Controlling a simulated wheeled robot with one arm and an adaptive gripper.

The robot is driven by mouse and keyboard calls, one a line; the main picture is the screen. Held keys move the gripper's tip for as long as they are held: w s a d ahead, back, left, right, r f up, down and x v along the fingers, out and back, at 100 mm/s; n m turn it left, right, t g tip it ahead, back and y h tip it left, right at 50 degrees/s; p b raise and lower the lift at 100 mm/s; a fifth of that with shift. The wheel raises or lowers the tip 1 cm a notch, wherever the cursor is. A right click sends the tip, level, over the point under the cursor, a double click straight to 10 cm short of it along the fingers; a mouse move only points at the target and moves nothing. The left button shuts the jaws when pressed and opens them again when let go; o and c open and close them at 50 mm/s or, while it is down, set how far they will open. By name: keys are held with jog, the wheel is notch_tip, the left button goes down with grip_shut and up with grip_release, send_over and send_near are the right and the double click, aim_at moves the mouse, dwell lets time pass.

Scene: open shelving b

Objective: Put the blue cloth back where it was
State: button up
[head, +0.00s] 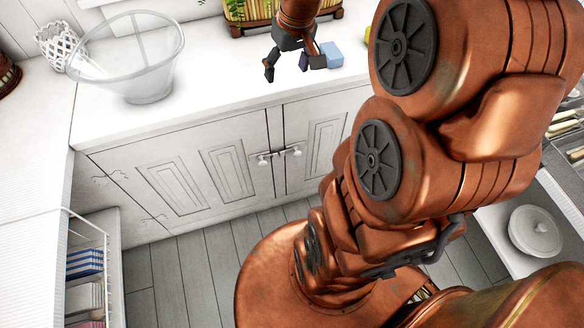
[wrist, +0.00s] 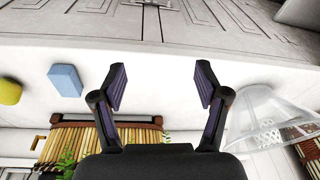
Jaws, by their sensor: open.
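Folded cloth-like items with blue and white stripes (head: 85,262) sit in the open shelf at lower left in the head view; I cannot tell whether one of them is the blue cloth. A plain light blue block-shaped object (head: 331,54) lies on the white counter, and it also shows in the wrist view (wrist: 65,80). My gripper (head: 287,66) is open and empty above the counter, just left of the blue object in the head view. In the wrist view my gripper's fingers (wrist: 160,85) are wide apart, with nothing between them.
A large translucent bowl (head: 135,62) and a white woven basket (head: 62,45) stand on the counter at left. A slatted wooden box (head: 262,14) is behind my gripper. A yellow object (wrist: 9,90) is near the blue one.

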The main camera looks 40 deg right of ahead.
jog(key=s+a+f+n+g, duration=0.1)
jog(key=s+a+g, duration=0.1)
jog(key=s+a, duration=0.5)
jog(key=s+a+f+g, duration=0.2)
jog(key=s+a, duration=0.6)
jog(key=s, duration=0.6)
jog(key=shift+s+f+n, duration=0.15)
jog(key=shift+f+n, duration=0.05)
jog(key=shift+n, duration=0.2)
jog(key=shift+r, duration=0.1)
notch_tip(320, 180, up, 8)
jog(key=p, duration=0.8)
jog(key=shift+r+p, duration=0.2)
jog(key=shift+p, duration=0.1)
